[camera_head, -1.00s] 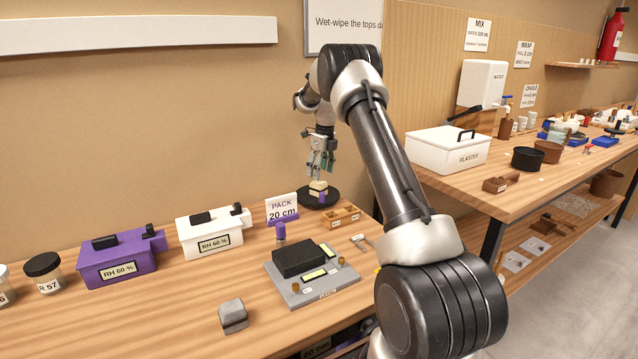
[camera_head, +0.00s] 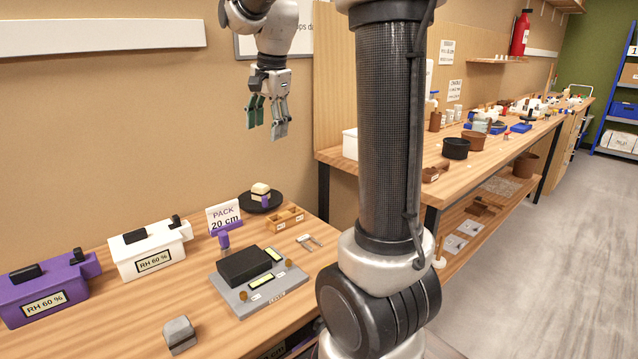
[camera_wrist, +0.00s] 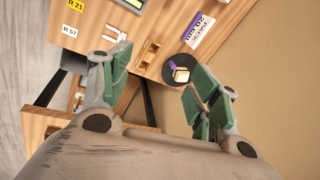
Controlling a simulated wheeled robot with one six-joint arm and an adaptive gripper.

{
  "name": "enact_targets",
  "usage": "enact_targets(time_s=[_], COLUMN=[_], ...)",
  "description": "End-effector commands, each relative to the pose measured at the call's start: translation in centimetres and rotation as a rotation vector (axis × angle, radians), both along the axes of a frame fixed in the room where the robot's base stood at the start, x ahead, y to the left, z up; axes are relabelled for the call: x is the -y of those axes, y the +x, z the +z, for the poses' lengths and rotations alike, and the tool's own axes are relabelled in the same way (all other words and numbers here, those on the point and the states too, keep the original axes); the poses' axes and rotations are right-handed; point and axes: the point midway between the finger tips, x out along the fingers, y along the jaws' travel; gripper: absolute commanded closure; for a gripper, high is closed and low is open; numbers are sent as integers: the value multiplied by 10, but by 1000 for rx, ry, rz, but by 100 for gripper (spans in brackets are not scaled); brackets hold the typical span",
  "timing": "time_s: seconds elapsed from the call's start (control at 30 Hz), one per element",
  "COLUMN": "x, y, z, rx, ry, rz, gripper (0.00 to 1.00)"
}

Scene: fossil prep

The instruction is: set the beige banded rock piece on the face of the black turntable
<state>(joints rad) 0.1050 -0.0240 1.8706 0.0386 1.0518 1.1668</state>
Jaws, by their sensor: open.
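The beige banded rock piece (camera_head: 261,189) rests on the face of the black turntable (camera_head: 250,206), at the back of the wooden bench in the head view. A small purple part shows beside the rock, over the turntable. In the wrist view the rock (camera_wrist: 181,75) sits on the dark disc of the turntable (camera_wrist: 178,57), with purple next to it. My gripper (camera_head: 266,133) is open and empty, well above the bench and the turntable. Its green-padded fingers (camera_wrist: 160,90) stand wide apart in the wrist view, and nothing is between them.
A "PACK 20 cm" sign (camera_head: 224,216) and a wooden divided tray (camera_head: 286,219) stand close to the turntable. A grey device (camera_head: 262,296) with a black top, a white box (camera_head: 150,252) and a purple box (camera_head: 45,290) are nearer. A grey block (camera_head: 179,336) lies in front.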

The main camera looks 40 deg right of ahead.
Motion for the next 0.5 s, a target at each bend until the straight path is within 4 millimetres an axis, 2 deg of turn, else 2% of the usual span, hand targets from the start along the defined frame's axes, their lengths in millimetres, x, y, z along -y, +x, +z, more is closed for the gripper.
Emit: enact_targets(time_s=[0.03,0.13,0.3,0.4,0.5], x=[-7,-19,-32,-37,-39], y=[-29,-82,-167,-205,-231], z=[6,7,-11,-28,-44], rx=[16,45,85,101,110], ry=[-30,-102,-232,-300,-353], rz=[108,355,758,954,1098], gripper=[39,39,39,39,39])
